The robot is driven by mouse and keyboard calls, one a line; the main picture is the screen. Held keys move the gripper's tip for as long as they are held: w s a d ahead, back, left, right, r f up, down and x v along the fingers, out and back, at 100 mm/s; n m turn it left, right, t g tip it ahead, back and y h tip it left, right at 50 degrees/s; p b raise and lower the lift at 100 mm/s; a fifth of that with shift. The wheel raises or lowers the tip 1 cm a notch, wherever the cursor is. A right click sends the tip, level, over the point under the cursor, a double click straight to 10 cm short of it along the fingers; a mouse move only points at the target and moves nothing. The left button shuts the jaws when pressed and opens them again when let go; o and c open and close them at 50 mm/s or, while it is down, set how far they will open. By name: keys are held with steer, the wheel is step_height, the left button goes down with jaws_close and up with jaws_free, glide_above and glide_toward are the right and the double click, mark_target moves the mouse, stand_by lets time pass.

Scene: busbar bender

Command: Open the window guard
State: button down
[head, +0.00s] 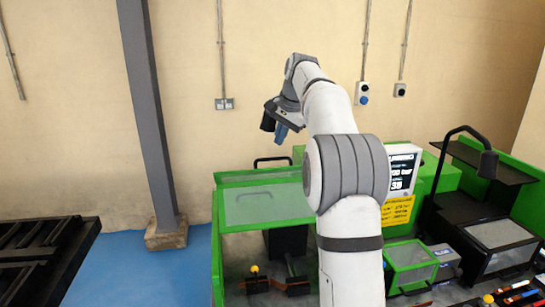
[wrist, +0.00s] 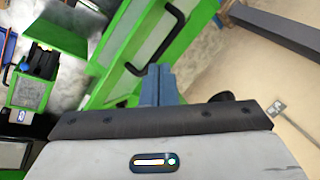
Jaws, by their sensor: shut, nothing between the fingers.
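The window guard (head: 240,178) is a clear pane in a bright green frame on the green machine, left of my arm in the head view. Its black bar handle (head: 270,161) stands at the frame's back edge. In the wrist view the guard's green frame (wrist: 118,75) runs diagonally, with the black handle (wrist: 160,45) just beyond my fingertips. My gripper (head: 281,133) has blue fingers and hangs above the handle in the head view. The fingers are shut and empty in the wrist view (wrist: 158,70), seemingly apart from the handle. My arm hides the guard's right end.
A small green-framed clear cover (head: 410,262), a yellow label (head: 397,211) and a black lamp (head: 487,162) are right of my arm. A grey post (head: 150,110) stands left. Blue floor (head: 150,270) is free between the machine and a black rack (head: 40,255).

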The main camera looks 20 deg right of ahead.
step_height(320, 180, up, 3)
steer(key=w+a+n+t+h+b, duration=0.2)
steer(key=w+n+t, duration=0.1)
steer(key=n, duration=0.6)
steer(key=f, duration=0.3)
steer(key=w+f+p, duration=0.1)
steer(key=f, duration=0.1)
steer(key=w+f+p, duration=0.1)
steer(key=f, duration=0.2)
steer(key=shift+d+f, duration=0.2)
steer(key=shift+f, duration=0.15)
steer(key=shift+s+f+p, duration=0.15)
steer(key=shift+f+p, duration=0.1)
steer(key=shift+p, duration=0.05)
steer(key=shift+s, duration=0.1)
steer(key=shift+s, duration=0.1)
